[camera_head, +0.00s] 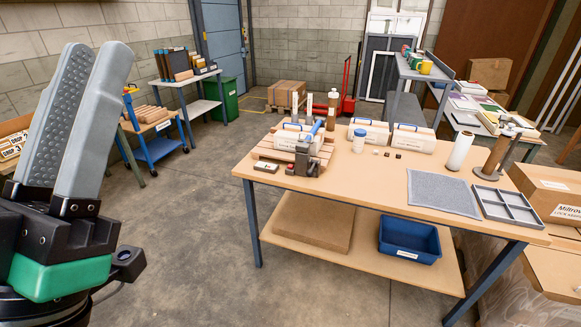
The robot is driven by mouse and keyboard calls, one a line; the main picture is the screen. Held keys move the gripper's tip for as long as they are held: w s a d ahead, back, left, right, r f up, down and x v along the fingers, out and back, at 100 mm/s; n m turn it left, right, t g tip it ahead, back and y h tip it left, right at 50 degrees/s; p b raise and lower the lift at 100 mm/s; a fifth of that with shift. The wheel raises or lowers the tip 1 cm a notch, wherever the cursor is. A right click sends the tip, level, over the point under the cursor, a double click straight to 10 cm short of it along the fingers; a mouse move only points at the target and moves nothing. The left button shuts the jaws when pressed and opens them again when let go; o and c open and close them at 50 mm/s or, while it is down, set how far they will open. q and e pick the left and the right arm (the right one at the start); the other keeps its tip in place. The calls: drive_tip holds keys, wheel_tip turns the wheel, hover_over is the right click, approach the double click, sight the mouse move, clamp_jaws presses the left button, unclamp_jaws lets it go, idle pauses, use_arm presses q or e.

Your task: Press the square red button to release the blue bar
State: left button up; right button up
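The fly press (303,162) is a small dark grey device near the left end of the wooden table. A blue bar (313,131) slants up across its top. A small red button (291,167) shows at the press's lower left; its shape is too small to tell. My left gripper (95,50) stands large at the left edge, its two grey fingers pointing up. One studded inner pad is visible, so it is open, with nothing between the fingers. It is well apart from the press. My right gripper is not in view.
The table (385,190) also bears a small white box (266,166), white cases (368,132), a white bottle (359,140), a grey mat (440,194) and a divided tray (506,207). A blue bin (410,240) sits on the lower shelf. The tabletop's front middle is clear.

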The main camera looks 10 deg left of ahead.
use_arm(q)
clamp_jaws()
idle(1.4)
